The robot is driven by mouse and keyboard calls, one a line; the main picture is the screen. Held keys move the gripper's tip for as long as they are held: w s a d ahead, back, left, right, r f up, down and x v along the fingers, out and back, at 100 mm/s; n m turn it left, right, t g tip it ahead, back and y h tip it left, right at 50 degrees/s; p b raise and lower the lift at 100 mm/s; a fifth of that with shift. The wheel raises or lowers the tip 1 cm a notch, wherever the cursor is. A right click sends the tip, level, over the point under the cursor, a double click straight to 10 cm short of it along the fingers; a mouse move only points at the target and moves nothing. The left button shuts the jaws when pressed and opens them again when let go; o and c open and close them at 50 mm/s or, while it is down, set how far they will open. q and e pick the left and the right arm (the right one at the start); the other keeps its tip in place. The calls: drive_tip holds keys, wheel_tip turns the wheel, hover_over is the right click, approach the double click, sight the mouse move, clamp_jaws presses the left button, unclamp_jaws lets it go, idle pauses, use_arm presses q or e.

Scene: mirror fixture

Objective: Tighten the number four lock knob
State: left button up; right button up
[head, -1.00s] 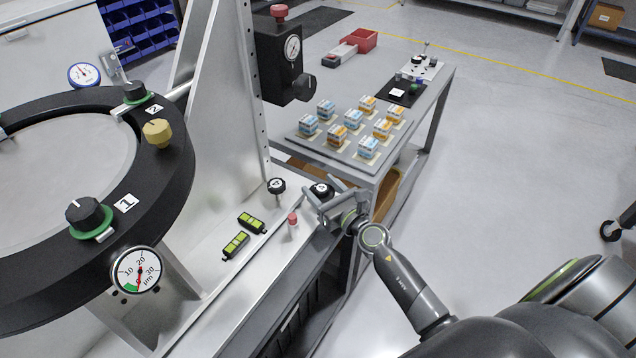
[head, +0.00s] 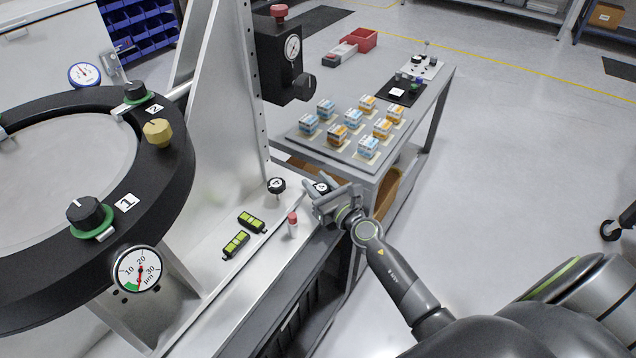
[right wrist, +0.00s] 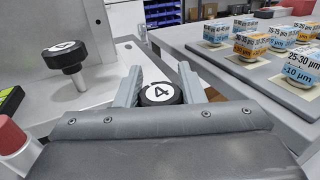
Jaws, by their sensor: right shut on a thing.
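Two black knobs marked 4 stand on the grey base of the fixture. One knob (head: 277,185) stands free on a thin stem; it also shows at the left of the right wrist view (right wrist: 64,56). The other knob, with a 4 and a curved arrow on its white top (right wrist: 160,93), is between the fingers of my right gripper (right wrist: 159,86). Both fingers are shut on its sides. In the head view this knob (head: 321,187) is partly hidden by my right gripper (head: 328,186). My left gripper is not in view.
A red-capped part (head: 292,222) and two green level vials (head: 236,244) are near the knobs. The black ring (head: 60,290) with its dial gauge (head: 137,269) is at left. A side table (head: 345,160) with several labelled boxes stands behind my right gripper.

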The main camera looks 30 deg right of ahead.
drive_tip(key=shift+r+m+h+p, duration=0.2)
drive_tip(key=shift+m+h+p, duration=0.5)
drive_tip(key=shift+h+p, duration=0.3)
drive_tip(key=shift+d+f+m+h+p, duration=0.1)
drive_tip(key=shift+m+h+p, duration=0.1)
drive_tip(key=shift+m+h, duration=0.35)
drive_tip(key=shift+d+f+m+h+p, duration=0.15)
drive_tip(key=shift+m+h, duration=0.1)
drive_tip(key=shift+h, duration=0.6)
drive_tip(key=o, duration=1)
drive_tip(key=shift+s+a, duration=0.1)
